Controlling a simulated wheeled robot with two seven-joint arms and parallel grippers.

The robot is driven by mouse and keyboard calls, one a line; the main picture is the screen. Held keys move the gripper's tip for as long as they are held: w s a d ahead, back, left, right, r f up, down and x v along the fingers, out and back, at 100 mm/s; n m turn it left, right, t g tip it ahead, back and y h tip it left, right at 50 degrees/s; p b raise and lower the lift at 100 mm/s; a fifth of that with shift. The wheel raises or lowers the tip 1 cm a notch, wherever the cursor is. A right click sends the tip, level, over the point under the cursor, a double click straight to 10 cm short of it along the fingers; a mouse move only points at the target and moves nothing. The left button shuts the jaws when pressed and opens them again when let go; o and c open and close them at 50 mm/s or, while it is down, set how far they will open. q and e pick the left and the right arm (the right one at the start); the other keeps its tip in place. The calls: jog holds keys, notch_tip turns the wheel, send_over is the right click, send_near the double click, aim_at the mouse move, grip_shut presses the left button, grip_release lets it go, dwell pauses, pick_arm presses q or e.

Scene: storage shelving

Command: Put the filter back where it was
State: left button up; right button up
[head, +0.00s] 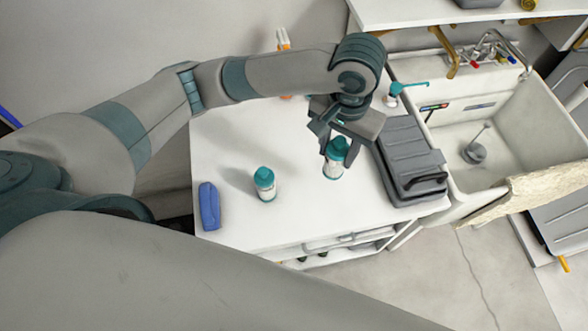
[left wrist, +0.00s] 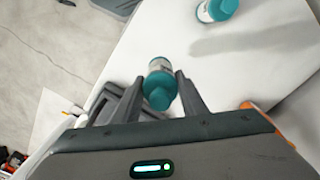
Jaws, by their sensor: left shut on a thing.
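A white bottle with a teal cap (head: 335,158), which I take to be the filter, is between the fingers of my left gripper (head: 337,148). The gripper points down over the white table and is shut on this bottle. In the left wrist view the same bottle (left wrist: 161,80) sits between the two grey fingers (left wrist: 160,82). I cannot tell whether its base touches the table. A second, similar teal-capped bottle (head: 264,184) stands on the table to the left; it also shows in the left wrist view (left wrist: 216,10). My right gripper is not in view.
A dark grey case (head: 408,150) lies on the white table (head: 290,215), right of the held bottle. A blue case (head: 209,205) lies at the front left. A teal pump bottle (head: 393,95) and an orange-white item (head: 284,42) stand behind. A sink (head: 500,140) is at right.

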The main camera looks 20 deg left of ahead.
pick_arm(q)
jog(key=a+f, duration=0.3)
jog(key=a, duration=0.2)
jog(key=s+a+f+p, duration=0.1)
jog(key=a+f, duration=0.2)
jog(key=a, duration=0.3)
jog(key=shift+a+f, duration=0.15)
jog(key=shift+f, duration=0.2)
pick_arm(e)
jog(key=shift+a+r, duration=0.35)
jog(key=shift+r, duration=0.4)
pick_arm(q)
jog(key=shift+f, duration=0.1)
notch_tip(320, 180, down, 4)
jog(key=shift+s+r+p, duration=0.1)
jog(key=shift+p, duration=0.5)
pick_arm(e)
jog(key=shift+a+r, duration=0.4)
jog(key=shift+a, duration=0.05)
